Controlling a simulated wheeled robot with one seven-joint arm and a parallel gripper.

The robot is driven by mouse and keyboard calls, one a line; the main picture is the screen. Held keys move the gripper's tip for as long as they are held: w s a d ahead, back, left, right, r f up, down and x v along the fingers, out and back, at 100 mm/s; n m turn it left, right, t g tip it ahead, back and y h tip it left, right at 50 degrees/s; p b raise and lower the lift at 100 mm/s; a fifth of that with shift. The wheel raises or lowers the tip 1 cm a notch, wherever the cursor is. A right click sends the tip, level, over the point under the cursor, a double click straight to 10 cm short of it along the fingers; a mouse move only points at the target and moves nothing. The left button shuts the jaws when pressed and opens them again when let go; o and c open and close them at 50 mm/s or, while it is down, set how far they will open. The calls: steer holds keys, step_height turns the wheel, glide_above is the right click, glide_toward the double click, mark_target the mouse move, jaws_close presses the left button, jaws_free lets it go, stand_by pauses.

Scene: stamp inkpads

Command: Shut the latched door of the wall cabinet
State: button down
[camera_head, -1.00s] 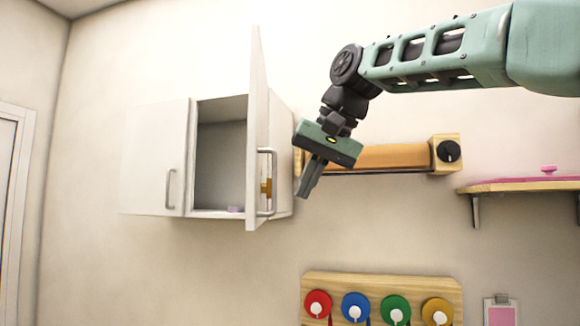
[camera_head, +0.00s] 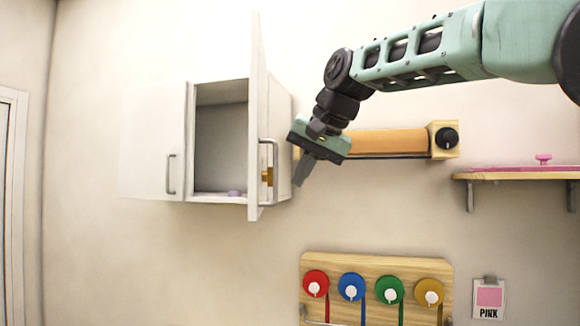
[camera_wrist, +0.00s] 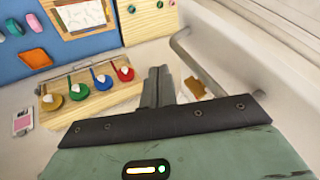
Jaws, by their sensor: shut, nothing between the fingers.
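The white wall cabinet (camera_head: 220,88) hangs on the wall left of centre in the head view. Its left door (camera_head: 150,150) is shut. Its right door (camera_head: 257,100) stands open, swung out toward the camera and seen nearly edge-on. The open door has a grey bar handle (camera_head: 274,165) and a brass latch (camera_head: 267,177); in the wrist view the handle (camera_wrist: 195,65) and latch (camera_wrist: 194,88) are just right of the fingers. My gripper (camera_head: 298,184) is shut and empty, close to the right of the open door. Whether it touches the door is unclear.
A wooden roller (camera_head: 385,142) is on the wall behind my gripper. A shelf (camera_head: 510,174) with a pink item is at right. A board with coloured inkpads (camera_head: 370,265) is below. A small lilac object (camera_head: 234,193) sits inside the cabinet.

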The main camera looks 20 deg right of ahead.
steer(key=shift+w+a+p, duration=0.2)
steer(key=shift+w+a, duration=0.1)
steer(key=shift+a, duration=0.25)
steer(key=shift+w+a+p, duration=0.15)
steer(key=shift+w+a, duration=0.1)
steer(key=shift+a, duration=0.25)
